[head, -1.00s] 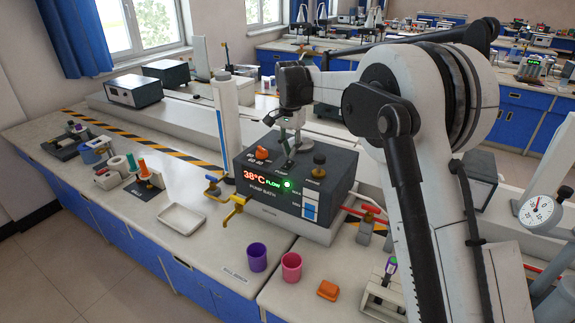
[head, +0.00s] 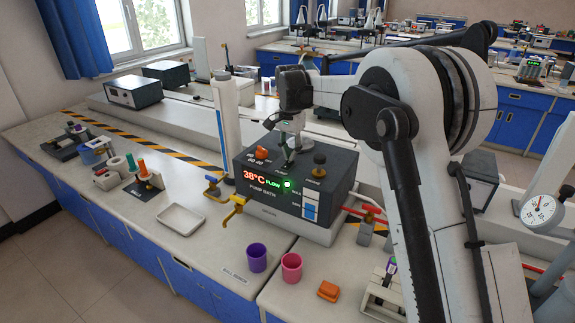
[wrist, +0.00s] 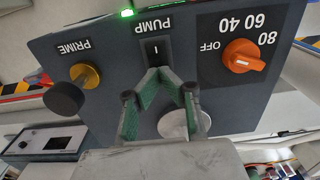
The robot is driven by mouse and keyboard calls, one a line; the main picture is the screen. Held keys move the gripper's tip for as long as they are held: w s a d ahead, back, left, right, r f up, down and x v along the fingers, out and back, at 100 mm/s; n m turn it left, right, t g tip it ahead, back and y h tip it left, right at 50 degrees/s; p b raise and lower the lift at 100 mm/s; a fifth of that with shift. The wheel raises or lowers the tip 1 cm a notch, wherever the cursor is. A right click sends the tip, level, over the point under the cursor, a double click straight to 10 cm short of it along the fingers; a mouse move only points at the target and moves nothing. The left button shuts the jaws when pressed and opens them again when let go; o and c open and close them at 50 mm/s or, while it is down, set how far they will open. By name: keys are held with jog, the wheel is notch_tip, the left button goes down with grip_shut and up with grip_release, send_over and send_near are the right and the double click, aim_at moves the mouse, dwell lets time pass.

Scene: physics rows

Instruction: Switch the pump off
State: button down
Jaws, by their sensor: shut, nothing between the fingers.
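The pump bath (head: 270,195) is a dark box on the bench with a lit display reading 38°C and FLOW and a glowing green light (head: 288,184). In the wrist view its top panel is upside down. The dark PUMP rocker switch (wrist: 156,48) with a light "I" mark sits beside the PUMP label. My gripper (wrist: 158,72) is shut and empty, its green-padded fingertips together right at the switch's near edge. I cannot tell whether they touch it. In the head view my gripper (head: 287,160) is over the box top and hides the switch.
An orange dial (wrist: 243,57) marked OFF, 40, 60 and 80 is on one side of the switch. Purple (head: 257,257) and pink (head: 291,267) cups stand in front.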

jog(key=shift+f, duration=0.5)
jog(key=shift+r, duration=0.15)
jog(key=shift+r+p, duration=1.35)
jog(key=shift+r, duration=2)
